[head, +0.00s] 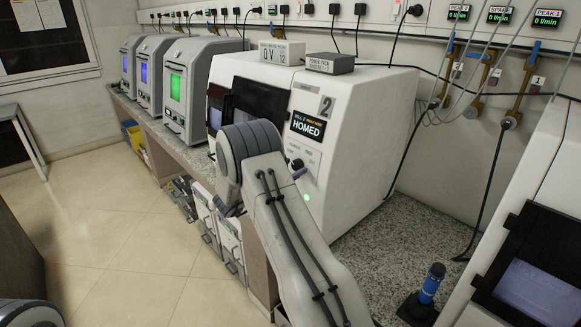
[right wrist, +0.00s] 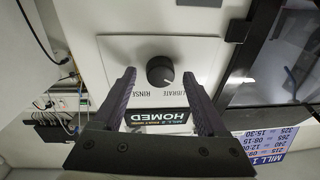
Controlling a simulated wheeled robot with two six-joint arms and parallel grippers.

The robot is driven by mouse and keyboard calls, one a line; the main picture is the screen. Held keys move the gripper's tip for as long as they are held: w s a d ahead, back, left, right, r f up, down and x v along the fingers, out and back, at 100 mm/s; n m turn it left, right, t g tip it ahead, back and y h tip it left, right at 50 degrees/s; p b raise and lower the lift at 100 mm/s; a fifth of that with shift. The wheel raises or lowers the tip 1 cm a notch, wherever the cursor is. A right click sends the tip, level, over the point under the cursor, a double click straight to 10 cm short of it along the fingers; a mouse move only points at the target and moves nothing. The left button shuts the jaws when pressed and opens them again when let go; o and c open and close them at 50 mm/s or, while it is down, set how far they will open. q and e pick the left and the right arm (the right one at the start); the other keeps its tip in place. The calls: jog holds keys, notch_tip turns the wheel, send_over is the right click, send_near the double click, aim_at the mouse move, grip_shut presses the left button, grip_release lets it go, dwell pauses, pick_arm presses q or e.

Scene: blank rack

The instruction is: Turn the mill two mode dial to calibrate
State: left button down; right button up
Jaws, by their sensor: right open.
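The white mill two (head: 347,120) stands on the counter, with a "2" plate and a black screen reading "HOMED". In the right wrist view its dark round mode dial (right wrist: 160,71) sits on a pale panel. Upside-down words beside it seem to read "calibrate" and "rinse". I cannot tell which one the dial points at. My right gripper (right wrist: 159,76) is open, its two dark fingers on either side of the dial with gaps between. Whether the tips reach the dial's depth is unclear. In the head view my right arm hides part of the mill's front. My left gripper is out of view.
Two small boxes (head: 329,63) lie on top of the mill. Several machines with lit screens (head: 176,87) stand farther left. A blue cylinder (head: 432,284) stands on the counter at right, beside another white machine (head: 545,225). Cables hang along the wall. The floor at left is clear.

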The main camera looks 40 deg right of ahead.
grip_shut()
jog(key=shift+f+m+b, duration=0.25)
jog(key=shift+m+b, duration=0.25)
jog(key=shift+b, duration=0.4)
jog(key=m+g+b, duration=0.1)
jog(key=m+b, duration=0.4)
jog(key=b, duration=0.1)
jog(key=shift+w+f, duration=0.1)
jog(key=shift+r+m+g+b, duration=0.25)
jog(key=shift+m+g+b, duration=0.35)
jog(key=shift+m+b, duration=1)
grip_release()
jog(key=shift+a, duration=0.1)
